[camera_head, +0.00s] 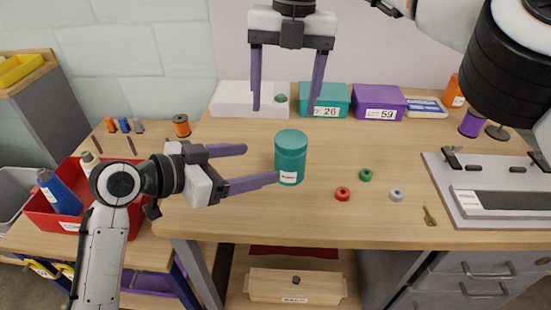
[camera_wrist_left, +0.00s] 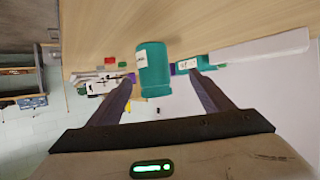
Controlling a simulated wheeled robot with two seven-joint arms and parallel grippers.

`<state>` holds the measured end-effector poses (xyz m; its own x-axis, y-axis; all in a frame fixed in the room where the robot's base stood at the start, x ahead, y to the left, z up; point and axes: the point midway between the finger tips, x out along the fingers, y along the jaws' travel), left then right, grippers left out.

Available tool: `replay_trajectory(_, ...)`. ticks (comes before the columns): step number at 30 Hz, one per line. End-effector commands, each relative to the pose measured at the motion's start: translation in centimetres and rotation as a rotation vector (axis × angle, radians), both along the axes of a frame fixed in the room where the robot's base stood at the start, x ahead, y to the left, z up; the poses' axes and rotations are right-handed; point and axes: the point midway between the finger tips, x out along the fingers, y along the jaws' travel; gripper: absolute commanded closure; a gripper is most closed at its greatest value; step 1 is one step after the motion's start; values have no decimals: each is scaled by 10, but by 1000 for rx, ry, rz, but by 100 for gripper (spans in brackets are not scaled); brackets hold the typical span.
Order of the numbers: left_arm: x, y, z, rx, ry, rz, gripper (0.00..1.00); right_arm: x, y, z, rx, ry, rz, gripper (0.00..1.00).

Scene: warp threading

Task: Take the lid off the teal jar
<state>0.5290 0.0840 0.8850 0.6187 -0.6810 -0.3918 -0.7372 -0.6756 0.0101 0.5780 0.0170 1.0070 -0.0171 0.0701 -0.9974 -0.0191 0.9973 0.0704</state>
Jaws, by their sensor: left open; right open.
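The teal jar (camera_head: 290,161) stands upright on the wooden table with its teal lid (camera_head: 291,139) on top and a small white label low on its side. My left gripper (camera_head: 262,165) is open just left of the jar, its fingers pointing at the jar. The left wrist view shows the jar (camera_wrist_left: 153,70) ahead, between the directions of the two open fingers; whether a finger touches it I cannot tell. My right gripper (camera_head: 286,108) is open and empty, pointing down above the table behind the jar.
Teal (camera_head: 325,108) and purple (camera_head: 379,102) boxes and a white box (camera_head: 232,99) line the back. Red (camera_head: 342,194), green (camera_head: 365,175) and grey (camera_head: 396,195) rings and a brass key-like piece (camera_head: 429,217) lie right of the jar. A grey device (camera_head: 500,185) stands farther right.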

Motion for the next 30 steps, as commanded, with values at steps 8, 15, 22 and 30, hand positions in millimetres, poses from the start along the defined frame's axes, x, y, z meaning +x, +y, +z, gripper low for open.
replay_trajectory(8, 5, -30, -5, -5, -15, -43, 27, 5, -19, 3, -76, -19, -23, 33)
replay_trajectory(15, 32, -59, -22, -3, -13, -39, 27, 5, -17, 2, -72, -17, -20, 33)
replay_trajectory(22, 49, -79, -33, -3, -14, -37, 27, 5, -17, 2, -71, -17, -20, 33)
replay_trajectory(30, 54, -84, -37, 0, -16, -36, 27, 5, -17, 2, -70, -16, -20, 33)
